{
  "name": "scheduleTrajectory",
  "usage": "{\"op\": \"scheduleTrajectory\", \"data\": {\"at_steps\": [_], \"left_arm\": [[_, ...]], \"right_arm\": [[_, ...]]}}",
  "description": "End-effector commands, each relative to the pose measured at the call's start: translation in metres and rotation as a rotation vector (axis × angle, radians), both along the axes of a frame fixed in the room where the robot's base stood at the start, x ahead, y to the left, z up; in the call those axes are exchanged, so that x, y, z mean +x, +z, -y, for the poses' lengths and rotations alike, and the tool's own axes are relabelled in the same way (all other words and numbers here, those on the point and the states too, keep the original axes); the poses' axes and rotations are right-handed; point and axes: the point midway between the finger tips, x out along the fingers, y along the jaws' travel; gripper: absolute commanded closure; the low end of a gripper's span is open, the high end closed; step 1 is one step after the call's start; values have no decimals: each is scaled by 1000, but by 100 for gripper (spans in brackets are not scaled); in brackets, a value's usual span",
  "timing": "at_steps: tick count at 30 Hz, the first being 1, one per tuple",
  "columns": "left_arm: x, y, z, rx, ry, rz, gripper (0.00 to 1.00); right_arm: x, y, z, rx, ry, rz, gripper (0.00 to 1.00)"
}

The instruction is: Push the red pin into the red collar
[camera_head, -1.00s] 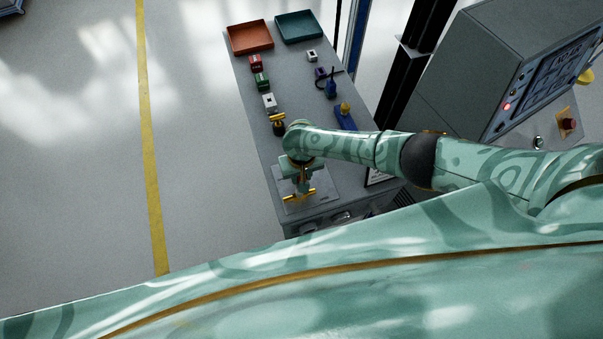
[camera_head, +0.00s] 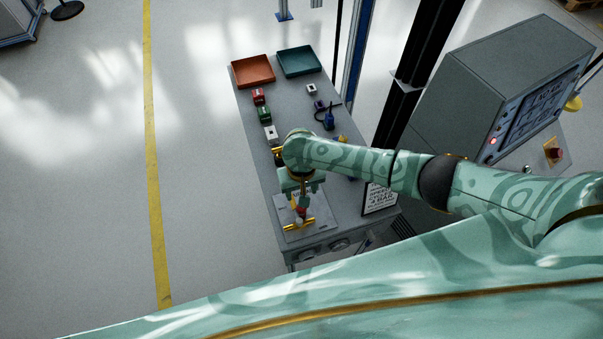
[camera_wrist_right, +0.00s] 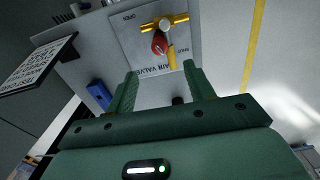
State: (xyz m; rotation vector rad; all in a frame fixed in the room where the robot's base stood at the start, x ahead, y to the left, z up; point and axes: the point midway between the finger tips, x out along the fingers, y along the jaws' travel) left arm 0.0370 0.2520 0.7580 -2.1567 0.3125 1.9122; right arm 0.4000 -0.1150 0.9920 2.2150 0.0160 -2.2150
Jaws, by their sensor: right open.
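A red block (camera_head: 259,96) stands on the bench near its left edge, below the orange tray. I cannot tell whether it is the red collar, and no separate red pin can be made out. My right gripper (camera_wrist_right: 162,84) is open and empty, above the air valve plate (camera_wrist_right: 187,15) at the bench's near end. In the right wrist view, the valve's red hub (camera_wrist_right: 159,44) and yellow handle (camera_wrist_right: 168,22) lie just beyond the fingertips, apart from them. My left gripper is not in view.
Green (camera_head: 264,114) and white (camera_head: 271,133) blocks line the bench's left side. Orange (camera_head: 253,71) and teal (camera_head: 299,61) trays stand at its far end. A sign (camera_head: 380,198) stands at the near right corner. A grey cabinet (camera_head: 455,100) stands right of the bench.

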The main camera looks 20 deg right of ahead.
Motion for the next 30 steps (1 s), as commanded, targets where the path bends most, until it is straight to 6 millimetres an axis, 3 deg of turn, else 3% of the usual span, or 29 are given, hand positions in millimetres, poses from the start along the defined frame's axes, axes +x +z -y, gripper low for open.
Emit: {"op": "scheduleTrajectory", "data": {"at_steps": [1, 3, 9, 30], "left_arm": [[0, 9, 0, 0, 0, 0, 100], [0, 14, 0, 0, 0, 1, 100], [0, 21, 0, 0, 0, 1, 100], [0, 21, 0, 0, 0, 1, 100]], "right_arm": [[0, 17, 0, 1, 0, 1, 47], [0, 30, 0, 1, 0, 0, 47], [0, 52, 0, 0, -1, -1, 47], [-4, 54, -4, 10, 17, 4, 47]]}}
